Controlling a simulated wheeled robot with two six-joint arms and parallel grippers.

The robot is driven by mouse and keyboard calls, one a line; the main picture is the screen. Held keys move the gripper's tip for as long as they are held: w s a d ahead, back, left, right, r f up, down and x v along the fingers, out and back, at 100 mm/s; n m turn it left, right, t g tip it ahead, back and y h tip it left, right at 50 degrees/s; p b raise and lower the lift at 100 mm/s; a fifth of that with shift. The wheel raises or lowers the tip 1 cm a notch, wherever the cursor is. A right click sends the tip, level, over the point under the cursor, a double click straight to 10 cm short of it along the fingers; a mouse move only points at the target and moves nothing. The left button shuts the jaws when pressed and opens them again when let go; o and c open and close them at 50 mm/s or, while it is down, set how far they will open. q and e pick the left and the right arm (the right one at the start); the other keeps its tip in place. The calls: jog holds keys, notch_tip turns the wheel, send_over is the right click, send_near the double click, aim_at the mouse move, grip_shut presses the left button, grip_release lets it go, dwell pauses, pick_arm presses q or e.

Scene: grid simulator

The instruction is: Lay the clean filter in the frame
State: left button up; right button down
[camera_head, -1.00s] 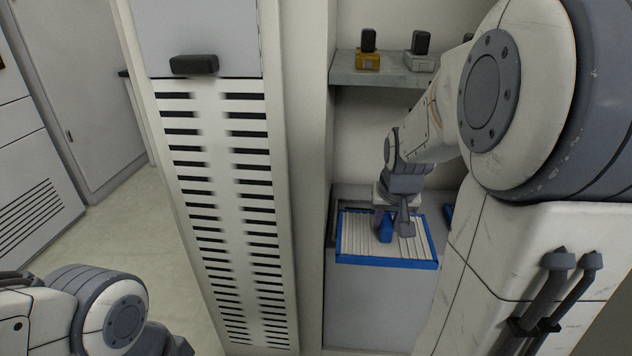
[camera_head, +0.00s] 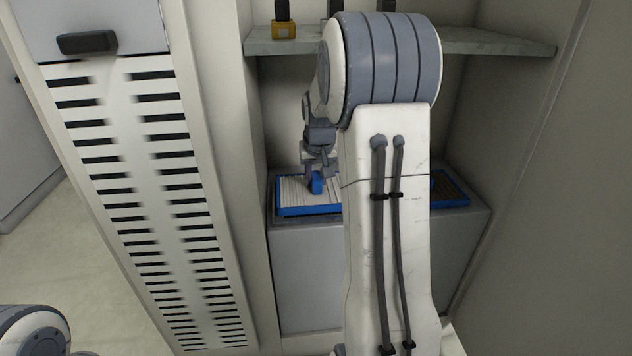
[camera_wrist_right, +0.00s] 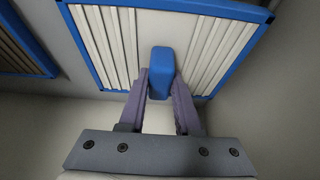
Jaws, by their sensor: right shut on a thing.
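The clean filter (camera_head: 295,192) is a white pleated panel with a blue rim. In the head view it is at the front left of the grey box's top, partly hidden by my right arm. My right gripper (camera_head: 317,178) is above it, shut on its blue handle. In the wrist view the fingers (camera_wrist_right: 160,85) close on both sides of the handle (camera_wrist_right: 160,70), with white pleats (camera_wrist_right: 103,40) behind it. I cannot tell whether the filter rests on the box or is held just above it. No separate frame is clearly visible. My left gripper is out of view.
A darker, blue-rimmed filter (camera_head: 450,189) lies on the right of the grey box (camera_head: 305,270); it also shows in the wrist view (camera_wrist_right: 20,50). A shelf (camera_head: 480,42) with a yellow-based item (camera_head: 284,28) is above. A slotted white panel (camera_head: 150,200) stands left.

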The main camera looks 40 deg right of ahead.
jog(key=shift+r, duration=0.15)
jog(key=shift+f, duration=0.65)
jog(key=c, duration=0.6)
grip_release()
